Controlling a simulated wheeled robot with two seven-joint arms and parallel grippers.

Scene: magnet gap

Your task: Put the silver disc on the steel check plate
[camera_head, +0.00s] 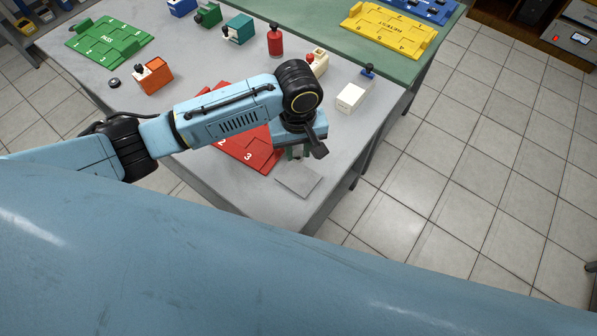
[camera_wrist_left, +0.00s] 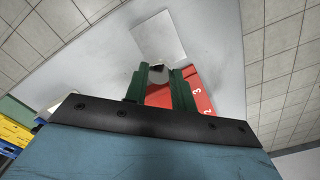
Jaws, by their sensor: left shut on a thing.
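The steel check plate (camera_head: 299,179) is a flat grey square near the table's front corner; it also shows in the left wrist view (camera_wrist_left: 158,36). My left gripper (camera_head: 298,153) points down just behind the plate, over the edge of the red board. Its green fingers (camera_wrist_left: 157,76) are shut on a small round grey piece, the silver disc (camera_wrist_left: 157,68). The disc appears at the plate's near edge in the wrist view; its height above the table is unclear. In the head view the disc is hidden by the gripper. My right gripper is not in view.
The red numbered board (camera_head: 247,151) lies beside the plate, partly under my left arm. A white block (camera_head: 350,98), an orange block (camera_head: 156,78) and a red cylinder (camera_head: 275,42) stand farther back. A small dark disc (camera_head: 114,82) lies at the left. The table edge is close to the plate.

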